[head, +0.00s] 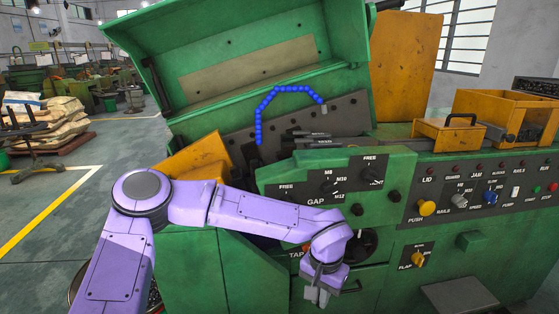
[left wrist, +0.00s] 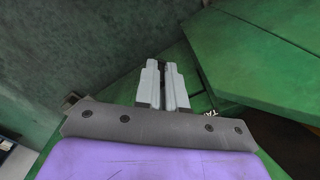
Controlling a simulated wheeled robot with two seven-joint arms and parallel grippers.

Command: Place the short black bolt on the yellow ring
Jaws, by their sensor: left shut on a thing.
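My left gripper (head: 317,296) is low in front of the green machine, below the black dial beside the "TAP" label. In the left wrist view its two grey fingers (left wrist: 166,80) are close together. A narrow dark thing (left wrist: 163,66) shows between them, but its shape is too small and hidden to make out. I cannot pick out the short black bolt for certain in either view. No yellow ring can be made out. My right gripper is not in view.
The green heading machine (head: 225,258) fills the middle, with its lid (head: 250,50) raised. A blue beaded arc (head: 285,88) rises over its bed. Yellow boxes (head: 447,133) stand on top at right. Open floor (head: 50,215) lies left.

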